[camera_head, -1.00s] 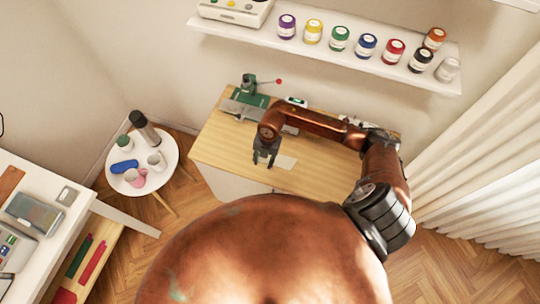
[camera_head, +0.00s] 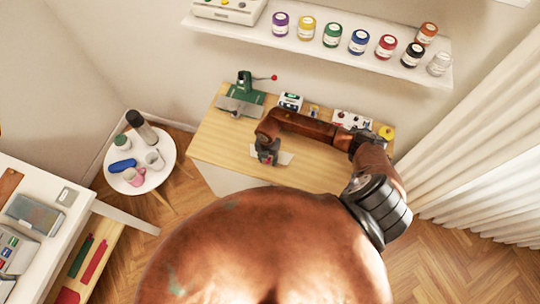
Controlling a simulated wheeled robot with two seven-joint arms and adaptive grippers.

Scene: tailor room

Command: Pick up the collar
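My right gripper (camera_head: 267,158) is over the wooden table, pointing down at its front left part. A flat pale piece (camera_head: 285,158) lies on the tabletop beside and partly behind the gripper. It is too small to tell whether it is the collar, and I see no other clear collar. The fingertips are small and dark here, so I cannot tell whether they are open or shut, or touch anything. My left gripper is not in view.
A green press (camera_head: 243,92) stands at the back left of the wooden table (camera_head: 215,143). Small boxes (camera_head: 290,102) and a yellow item (camera_head: 386,132) line its back. A shelf of paint jars (camera_head: 333,35) hangs above. A round white side table (camera_head: 165,150) stands left.

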